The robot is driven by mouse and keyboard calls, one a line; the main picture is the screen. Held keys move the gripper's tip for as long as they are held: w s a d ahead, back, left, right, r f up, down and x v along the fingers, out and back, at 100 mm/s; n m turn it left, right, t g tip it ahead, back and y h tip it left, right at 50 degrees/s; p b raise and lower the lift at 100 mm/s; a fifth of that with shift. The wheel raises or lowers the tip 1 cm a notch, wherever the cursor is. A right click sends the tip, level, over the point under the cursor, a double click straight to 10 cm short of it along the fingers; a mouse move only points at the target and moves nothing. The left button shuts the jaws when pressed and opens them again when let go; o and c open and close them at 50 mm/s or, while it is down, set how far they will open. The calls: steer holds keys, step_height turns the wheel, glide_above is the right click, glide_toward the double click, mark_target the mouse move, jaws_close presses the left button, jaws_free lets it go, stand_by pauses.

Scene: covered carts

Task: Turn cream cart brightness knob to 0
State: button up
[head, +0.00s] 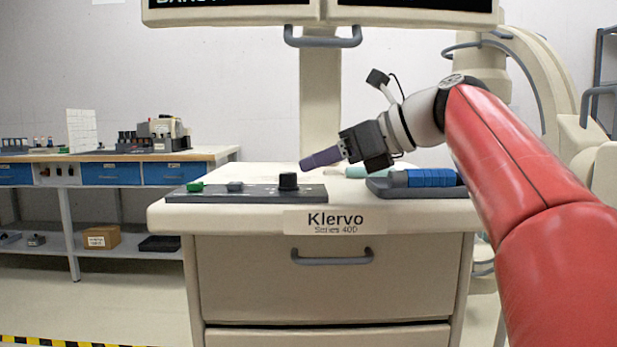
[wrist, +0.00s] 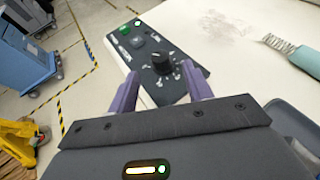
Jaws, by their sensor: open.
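The cream cart (head: 253,221) labelled Klervo stands in front of me. A dark control panel (head: 243,196) lies on the left front of its top. The black brightness knob (head: 288,181) is at the panel's right end, and it also shows in the wrist view (wrist: 161,62) with white marks around its base. My gripper (head: 308,164) is above and to the right of the knob, with purple fingers. In the wrist view my gripper (wrist: 164,92) is open, its two fingers apart, and the knob shows beyond the gap between them. The printed values are too small to read.
A green button (head: 195,187) and a grey button (head: 235,187) sit left of the knob. A grey tray with a blue item (head: 430,178) is at the cart top's right. A brush-like tool (wrist: 280,44) lies on the top. A workbench (head: 203,155) stands behind left.

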mark_target(291, 173)
steer(key=b+x, duration=0.1)
steer(key=x, duration=0.7)
steer(key=shift+c, duration=0.3)
steer(key=shift+s, duration=0.1)
steer(key=c, duration=0.9)
steer(key=n+g+p, duration=0.1)
steer(key=p, duration=0.2)
steer(key=shift+r+g+y+p, duration=0.3)
steer(key=shift+r+g+y, duration=0.1)
steer(key=shift+f+n+g+y+p, duration=0.1)
steer(key=shift+n+g+y+p, duration=0.2)
steer(key=shift+n+g+p, duration=0.55)
steer(key=shift+f+p, duration=0.25)
steer(key=shift+p, duration=0.1)
